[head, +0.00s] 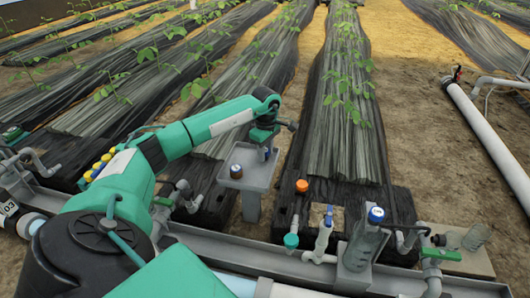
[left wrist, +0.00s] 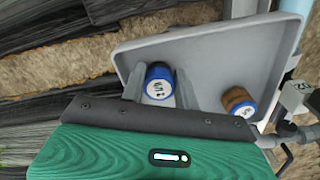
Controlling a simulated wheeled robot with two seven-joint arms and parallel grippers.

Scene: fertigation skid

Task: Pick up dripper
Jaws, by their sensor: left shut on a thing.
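My left gripper (head: 265,142) is over the small grey tray stand (head: 256,184). Its fingers (left wrist: 158,88) are shut on a small blue cylinder with a white lettered top, which I take for a dripper (left wrist: 160,82); in the head view the gripper partly hides it. A second small piece (left wrist: 239,102), brown with a blue and white top, is apart from the fingers, near the tray's right side in the wrist view; it also shows in the head view (head: 236,171). I cannot tell whether the held dripper still touches the tray. My right gripper is not in view.
A grey rail (head: 230,243) runs along the front. On it stand a clear blue-capped bottle (head: 362,243), a white blue-topped fitting (head: 324,232) and a teal-capped fitting (head: 291,240). An orange cap (head: 302,186) is to the right of the tray. Film-covered plant rows lie behind.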

